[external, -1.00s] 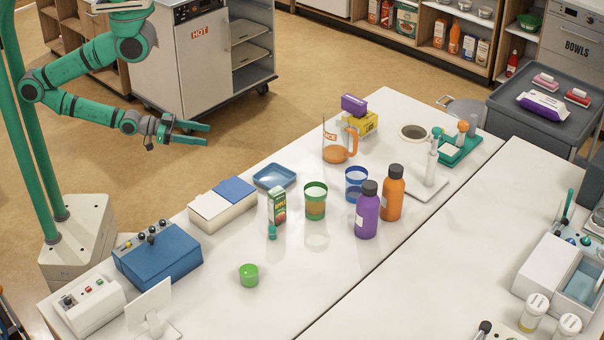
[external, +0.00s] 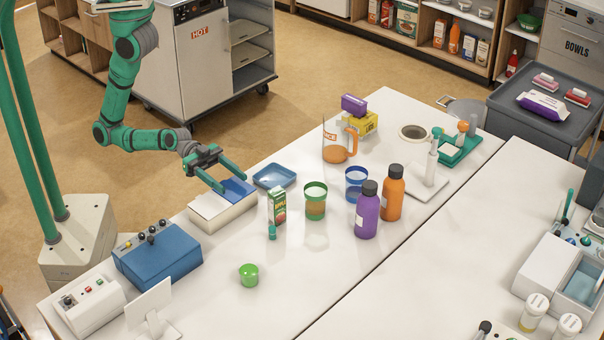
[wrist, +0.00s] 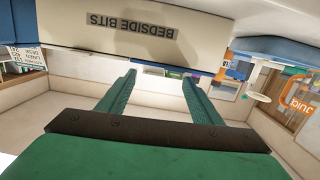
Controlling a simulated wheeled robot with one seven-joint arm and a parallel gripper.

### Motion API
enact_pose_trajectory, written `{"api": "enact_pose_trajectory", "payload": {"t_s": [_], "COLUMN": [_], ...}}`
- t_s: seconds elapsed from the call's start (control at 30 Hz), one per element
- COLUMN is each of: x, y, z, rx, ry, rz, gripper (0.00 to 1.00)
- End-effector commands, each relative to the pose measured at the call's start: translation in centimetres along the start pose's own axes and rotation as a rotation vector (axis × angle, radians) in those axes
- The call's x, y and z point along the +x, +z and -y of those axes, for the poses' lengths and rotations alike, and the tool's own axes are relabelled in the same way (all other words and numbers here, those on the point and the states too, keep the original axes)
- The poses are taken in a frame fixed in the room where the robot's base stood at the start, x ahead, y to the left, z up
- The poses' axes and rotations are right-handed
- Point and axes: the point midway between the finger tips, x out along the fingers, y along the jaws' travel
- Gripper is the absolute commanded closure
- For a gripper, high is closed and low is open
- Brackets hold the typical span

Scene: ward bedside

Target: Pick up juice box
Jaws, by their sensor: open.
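The cream box (external: 225,214) lies under my gripper; its "BEDSIDE BITS" label faces the wrist view (wrist: 140,25).

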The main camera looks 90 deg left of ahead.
Motion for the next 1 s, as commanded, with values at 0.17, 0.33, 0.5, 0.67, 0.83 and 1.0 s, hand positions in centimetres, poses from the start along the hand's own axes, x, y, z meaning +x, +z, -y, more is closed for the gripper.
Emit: {"api": "enact_pose_trajectory", "payload": {"t_s": [0.17,0.33,0.5,0.67,0.83,1.0], "x": [3.9,6.9,8.8,9.4,10.6,13.0], "y": [-1.7,-3.0,-4.4,-5.2,-5.0,-4.2], "z": [0.0,1.9,3.5,4.3,4.5,4.1], "rx": [0.045,0.066,0.073,0.071,0.069,0.068], "ry": [0.082,0.109,0.117,0.116,0.116,0.117], "rz": [0.058,0.156,0.238,0.283,0.298,0.297], "gripper": [0.41,0.41,0.41,0.41,0.41,0.41]}}
